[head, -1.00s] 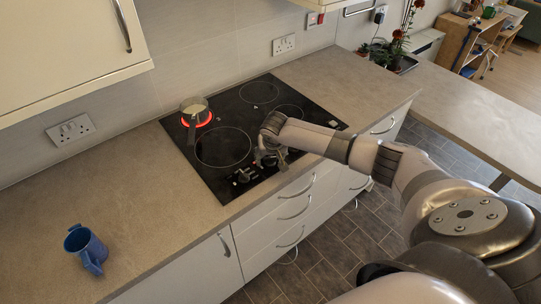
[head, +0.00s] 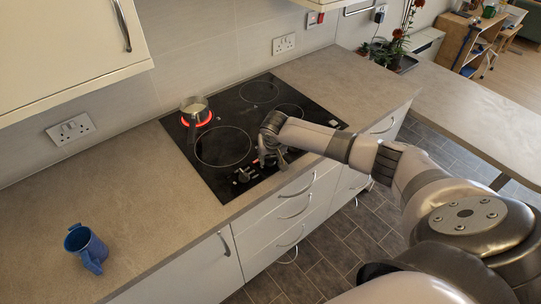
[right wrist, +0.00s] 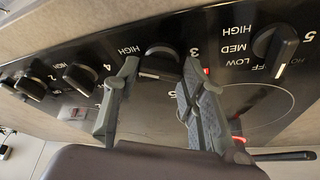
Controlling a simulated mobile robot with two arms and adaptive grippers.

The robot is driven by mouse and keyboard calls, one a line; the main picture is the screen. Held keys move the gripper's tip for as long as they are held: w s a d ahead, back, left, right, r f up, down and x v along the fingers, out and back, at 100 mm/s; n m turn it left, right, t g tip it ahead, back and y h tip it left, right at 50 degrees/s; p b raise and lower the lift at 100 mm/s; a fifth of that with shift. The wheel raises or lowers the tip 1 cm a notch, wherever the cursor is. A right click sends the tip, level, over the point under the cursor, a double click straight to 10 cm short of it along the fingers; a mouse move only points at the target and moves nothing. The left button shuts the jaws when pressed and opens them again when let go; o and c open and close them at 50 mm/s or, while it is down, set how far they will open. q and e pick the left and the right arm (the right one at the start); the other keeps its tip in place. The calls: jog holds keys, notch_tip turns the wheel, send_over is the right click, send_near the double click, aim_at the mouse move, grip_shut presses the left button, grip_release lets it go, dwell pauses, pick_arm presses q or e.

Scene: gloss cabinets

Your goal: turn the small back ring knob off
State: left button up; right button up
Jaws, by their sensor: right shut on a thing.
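The black hob (head: 210,178) is set in the worktop, with a row of black knobs along its front edge. My right gripper (head: 272,160) is over this row in the head view, pointing down. In the right wrist view its two fingers (right wrist: 148,105) stand on either side of one black knob (right wrist: 160,62) and are shut on it. The small back ring (head: 197,119) glows red under a small pot (head: 195,107). The gripper partly hides the held knob's label, so I cannot tell which ring it belongs to. My left gripper is not in view.
A blue mug (head: 86,247) stands on the worktop at left. Drawers (head: 290,205) with handles are below the hob.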

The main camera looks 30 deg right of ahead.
jog(key=shift+d+n+y+p, duration=0.1)
jog(key=shift+n+y+p, duration=0.25)
jog(key=shift+n, duration=0.75)
jog(key=n+y, duration=0.1)
jog(key=n, duration=0.1)
jog(key=shift+n+t, duration=0.3)
jog(key=shift+d+f+n+y+b, duration=0.1)
jog(key=shift+n+y+b, duration=0.3)
jog(key=shift+n, duration=0.5)
jog(key=n+y+b, duration=0.1)
jog(key=n+b, duration=0.1)
jog(key=shift+f+n, duration=0.1)
jog(key=shift+n, duration=0.2)
jog(key=n+g+y+b, duration=0.1)
jog(key=n+b, duration=0.2)
jog(key=n+g+b, duration=0.1)
jog(key=n+b, duration=0.2)
jog(key=n+g+y+b, duration=0.1)
jog(key=n+b, duration=0.3)
jog(key=shift+w+d+y, duration=0.15)
jog(key=shift+w+y, duration=0.1)
jog(key=shift+y, duration=0.1)
jog(key=shift+r+n+g+b, duration=0.1)
jog(key=shift+n+g+b, duration=0.4)
jog(key=shift+n+b, duration=0.65)
jog(key=shift+r+n+g+b, duration=0.1)
jog(key=shift+n+g+b, duration=0.4)
jog(key=shift+n+b, duration=0.65)
